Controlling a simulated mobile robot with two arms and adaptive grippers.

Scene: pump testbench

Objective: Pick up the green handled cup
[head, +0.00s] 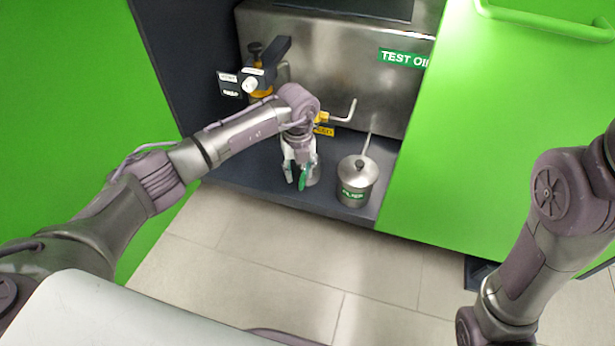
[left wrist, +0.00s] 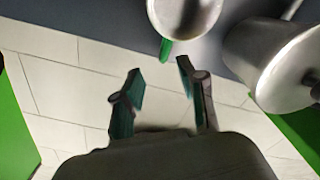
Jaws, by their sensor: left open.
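The green handled cup is a small metal cup (left wrist: 183,14) at the top of the left wrist view, with its green handle (left wrist: 166,48) pointing toward my fingers. In the head view the cup (head: 314,174) stands on the dark cabinet floor, largely hidden behind my left gripper. My left gripper (head: 298,172) is open. In the left wrist view its two fingertips (left wrist: 161,76) are spread, with the handle's end just beyond the gap between them, seemingly not touching. My right arm shows at the right of the head view, its gripper out of frame.
A lidded metal pot (head: 357,182) with a green label stands close right of the cup, and also shows in the left wrist view (left wrist: 268,55). Behind are a steel tank (head: 350,75) and a bent tap (head: 342,116). A green door (head: 490,150) stands at right.

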